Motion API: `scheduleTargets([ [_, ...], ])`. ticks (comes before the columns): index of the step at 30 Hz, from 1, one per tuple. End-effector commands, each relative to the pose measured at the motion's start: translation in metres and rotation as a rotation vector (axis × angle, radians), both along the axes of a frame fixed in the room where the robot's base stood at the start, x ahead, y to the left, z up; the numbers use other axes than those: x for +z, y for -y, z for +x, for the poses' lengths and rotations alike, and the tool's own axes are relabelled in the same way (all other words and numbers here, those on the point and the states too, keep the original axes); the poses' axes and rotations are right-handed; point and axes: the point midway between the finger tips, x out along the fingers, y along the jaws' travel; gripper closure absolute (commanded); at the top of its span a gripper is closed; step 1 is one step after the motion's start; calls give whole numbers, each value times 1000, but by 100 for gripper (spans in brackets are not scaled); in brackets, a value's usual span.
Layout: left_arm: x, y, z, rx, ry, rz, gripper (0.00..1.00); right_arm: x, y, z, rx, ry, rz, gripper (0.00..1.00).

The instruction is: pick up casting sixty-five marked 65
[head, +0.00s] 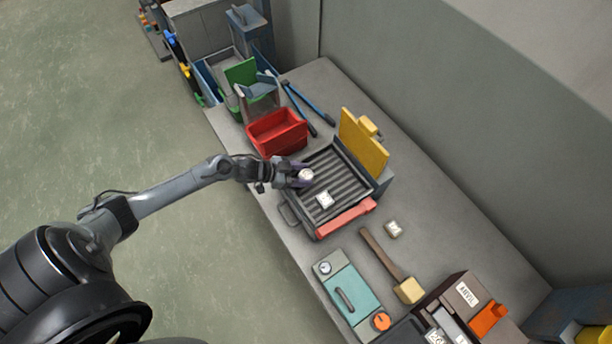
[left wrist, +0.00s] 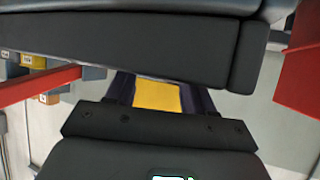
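My left gripper (head: 304,175) reaches in from the left over the near left part of the ribbed grill tray (head: 345,175). A small pale casting (head: 306,175) shows at its fingertips, with a dark purple finger on either side. Whether the fingers press on it cannot be told. Its mark is not readable. Another pale marked casting (head: 325,200) lies on the grill bars, and a third (head: 393,229) lies on the bench to the right; their marks are too small to read. In the left wrist view the two fingers (left wrist: 158,95) stand apart with yellow showing between them. My right gripper is out of view.
A yellow lid (head: 362,142) stands up behind the tray, and a red bar (head: 345,218) runs along its right side. A red bin (head: 277,132) is close to the left. A mallet (head: 408,289) and teal box (head: 354,293) lie to the right.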

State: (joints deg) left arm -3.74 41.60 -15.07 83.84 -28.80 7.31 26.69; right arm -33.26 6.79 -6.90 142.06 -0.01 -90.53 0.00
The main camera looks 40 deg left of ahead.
Motion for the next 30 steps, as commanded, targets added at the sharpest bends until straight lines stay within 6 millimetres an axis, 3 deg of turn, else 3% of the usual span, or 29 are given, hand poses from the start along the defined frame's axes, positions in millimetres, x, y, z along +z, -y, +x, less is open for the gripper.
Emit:
scheduleTargets([
  [1,0,0,0,0,0,0,57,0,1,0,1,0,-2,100],
  [6,0,0,0,0,0,0,80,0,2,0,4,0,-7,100],
  [19,8,0,0,0,1,-1,81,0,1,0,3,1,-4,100],
  [26,38,0,0,-3,3,1,81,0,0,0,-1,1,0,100],
  [30,56,20,17,-2,8,-3,81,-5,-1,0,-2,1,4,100],
])
